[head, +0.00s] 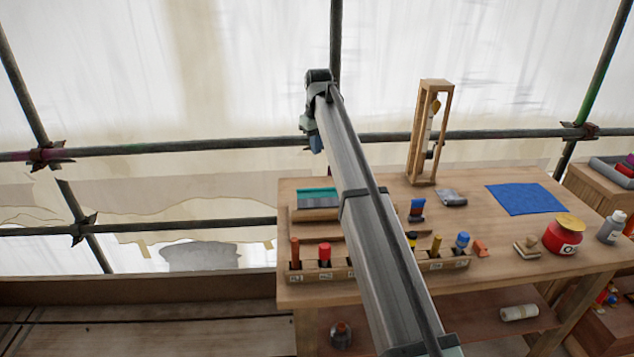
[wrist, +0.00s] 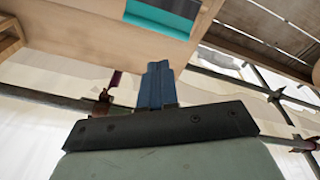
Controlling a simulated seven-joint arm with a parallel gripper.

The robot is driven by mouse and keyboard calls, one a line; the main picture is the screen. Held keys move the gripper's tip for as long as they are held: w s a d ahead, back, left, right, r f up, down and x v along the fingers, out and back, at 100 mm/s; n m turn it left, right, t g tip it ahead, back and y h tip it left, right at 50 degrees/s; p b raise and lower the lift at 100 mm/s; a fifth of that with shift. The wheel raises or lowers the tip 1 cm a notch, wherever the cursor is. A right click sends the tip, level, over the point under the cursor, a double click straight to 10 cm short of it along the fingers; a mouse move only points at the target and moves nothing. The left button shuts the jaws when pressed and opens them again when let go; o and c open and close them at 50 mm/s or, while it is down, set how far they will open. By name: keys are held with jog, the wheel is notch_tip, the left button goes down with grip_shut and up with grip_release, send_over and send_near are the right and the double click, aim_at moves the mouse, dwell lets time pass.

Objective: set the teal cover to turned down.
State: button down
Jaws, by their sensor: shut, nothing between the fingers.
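The teal cover (head: 318,193) is a flat teal strip on a low wooden block at the table's back left, partly hidden by my arm. In the wrist view the teal cover (wrist: 165,14) is cut off at the top edge, beside pale wood. I cannot tell how far it is turned. My gripper (head: 317,145) is above and behind the cover in the head view, apart from it. In the wrist view my gripper's blue fingers (wrist: 156,84) are together with nothing between them.
A wooden rack (head: 340,270) with several coloured pegs lies along the table's front. A tall wooden frame (head: 444,135), blue cloth (head: 525,199) and red pot (head: 563,236) stand to the right. Scaffold rails (head: 230,143) run behind the table.

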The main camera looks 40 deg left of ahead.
jog(key=m, duration=0.5)
send_near(317, 189)
jog(key=shift+m, duration=0.4)
jog(key=f, duration=0.4)
jog(key=w+a+f, duration=0.1)
jog(key=f, duration=0.1)
jog(key=shift+a+f, duration=0.1)
jog(key=shift+f, duration=0.25)
jog(key=f, duration=0.1)
jog(key=w+a+f, duration=0.1)
jog(key=shift+w+a+f, duration=0.2)
jog(key=shift+a+f, duration=0.05)
jog(key=shift+f, duration=0.4)
